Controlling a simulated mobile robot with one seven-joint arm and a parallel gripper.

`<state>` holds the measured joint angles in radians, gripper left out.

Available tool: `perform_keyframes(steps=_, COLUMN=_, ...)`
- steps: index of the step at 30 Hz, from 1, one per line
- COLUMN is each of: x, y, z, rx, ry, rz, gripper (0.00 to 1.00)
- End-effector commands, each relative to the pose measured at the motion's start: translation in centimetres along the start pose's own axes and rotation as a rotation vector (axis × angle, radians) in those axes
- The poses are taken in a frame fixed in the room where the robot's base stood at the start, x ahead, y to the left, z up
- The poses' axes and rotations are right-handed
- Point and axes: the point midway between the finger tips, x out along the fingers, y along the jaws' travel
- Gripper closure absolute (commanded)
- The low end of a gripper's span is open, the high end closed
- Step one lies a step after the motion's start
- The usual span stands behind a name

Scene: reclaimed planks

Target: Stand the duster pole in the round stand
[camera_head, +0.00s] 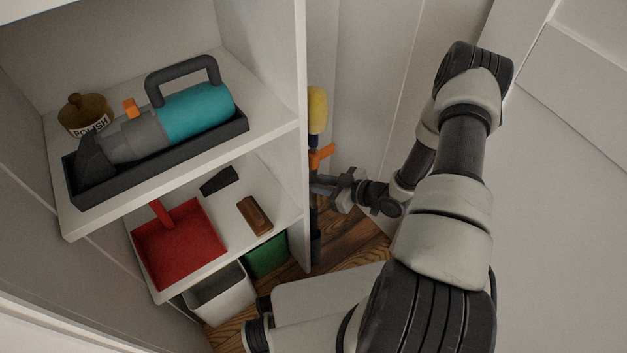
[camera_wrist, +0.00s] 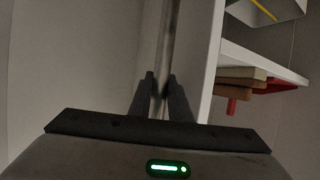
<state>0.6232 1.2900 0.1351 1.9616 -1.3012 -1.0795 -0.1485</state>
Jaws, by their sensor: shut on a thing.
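The duster pole stands roughly upright beside the shelf unit's right side panel. Its yellow head (camera_head: 318,108) shows at the top in the head view, and its grey shaft (camera_wrist: 163,50) runs down between my fingers in the wrist view. My gripper (camera_head: 322,187) is shut on the shaft, below an orange piece (camera_head: 321,156). A dark upright piece (camera_head: 315,246) shows low down under the gripper, partly hidden by the panel. I cannot tell whether it is the round stand or whether the pole is in it. The pole's lower end is not clearly visible.
The white shelf unit (camera_head: 304,60) stands close left of my gripper. It holds a teal handheld vacuum (camera_head: 197,112) in a dark tray, a polish jar (camera_head: 86,118), a red dustpan (camera_head: 180,245) and a brown brush (camera_head: 255,216). Pale wall panels (camera_head: 385,60) stand behind.

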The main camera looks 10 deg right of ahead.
Motion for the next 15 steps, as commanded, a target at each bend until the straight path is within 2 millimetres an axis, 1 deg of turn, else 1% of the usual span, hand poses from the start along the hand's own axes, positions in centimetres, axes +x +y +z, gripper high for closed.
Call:
perform_keyframes(steps=5, x=0.02, y=0.03, z=-0.16, rx=-0.001, ry=0.003, rz=0.0, gripper=1.0)
perform_keyframes(steps=6, x=0.01, y=0.04, z=-0.15, rx=-0.001, ry=0.003, rz=0.0, gripper=0.76)
perform_keyframes(steps=9, x=0.01, y=0.02, z=-0.12, rx=-0.001, ry=0.002, rz=0.0, gripper=0.61)
perform_keyframes(steps=15, x=0.02, y=-0.13, z=-0.05, rx=0.0, ry=0.001, rz=-0.003, gripper=0.61)
